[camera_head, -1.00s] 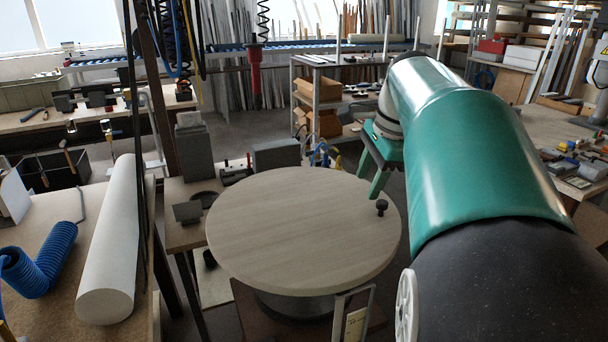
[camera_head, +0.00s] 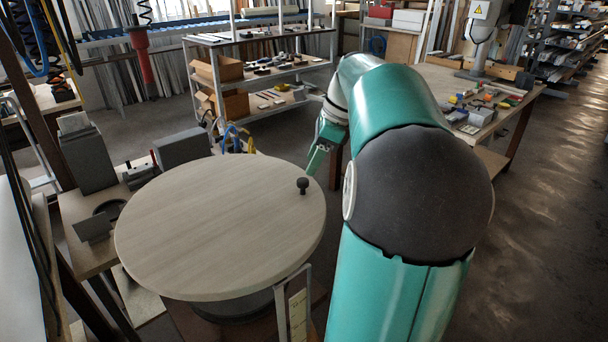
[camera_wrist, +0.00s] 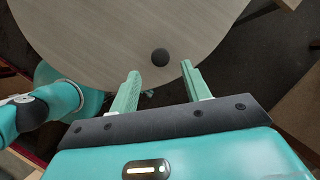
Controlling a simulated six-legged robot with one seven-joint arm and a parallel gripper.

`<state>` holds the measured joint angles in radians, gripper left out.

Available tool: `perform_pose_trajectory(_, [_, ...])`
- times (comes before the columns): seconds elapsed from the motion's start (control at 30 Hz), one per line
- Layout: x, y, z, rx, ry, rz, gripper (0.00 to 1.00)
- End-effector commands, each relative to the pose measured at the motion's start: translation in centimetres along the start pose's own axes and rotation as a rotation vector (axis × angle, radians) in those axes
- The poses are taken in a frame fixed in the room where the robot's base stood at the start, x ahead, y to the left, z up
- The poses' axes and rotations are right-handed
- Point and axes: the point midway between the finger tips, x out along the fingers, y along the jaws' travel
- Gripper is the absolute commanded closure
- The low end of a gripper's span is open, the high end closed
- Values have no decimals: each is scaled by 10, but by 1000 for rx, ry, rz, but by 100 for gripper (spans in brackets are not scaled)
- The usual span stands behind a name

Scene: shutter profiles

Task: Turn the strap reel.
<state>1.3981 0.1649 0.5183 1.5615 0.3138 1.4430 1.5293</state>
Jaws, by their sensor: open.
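The strap reel is a round, pale wood-grain disc (camera_head: 215,225) lying flat on a dark base. A small black knob (camera_head: 303,186) stands on it near its right edge. In the wrist view the disc (camera_wrist: 110,30) fills the upper part, and the knob (camera_wrist: 160,57) lies just beyond the fingertips, between their lines. My gripper (camera_wrist: 160,75) is open with two green fingers apart and nothing between them. In the head view my gripper (camera_head: 318,158) is at the disc's right rim, behind the knob, partly hidden by my arm.
A grey box (camera_head: 182,148) and a dark upright block (camera_head: 88,160) stand on a bench left of the disc. A metal-framed upright with a pale label (camera_head: 297,312) rises at the disc's front right. Shelving (camera_head: 262,75) stands behind. Open floor (camera_head: 545,220) lies to the right.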

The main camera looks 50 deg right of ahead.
Motion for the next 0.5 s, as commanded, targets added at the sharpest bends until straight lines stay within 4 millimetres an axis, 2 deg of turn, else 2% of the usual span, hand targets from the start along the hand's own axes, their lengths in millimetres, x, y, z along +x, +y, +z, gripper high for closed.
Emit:
perform_pose_trajectory(0.03, [11, 0, 0, 1, -1, 4, 53])
perform_pose_trajectory(0.2, [39, -1, 0, 2, -1, 2, 53])
perform_pose_trajectory(0.33, [52, -2, 1, 2, -1, 1, 53])
perform_pose_trajectory(0.5, [56, -2, 2, 0, 0, 0, 53])
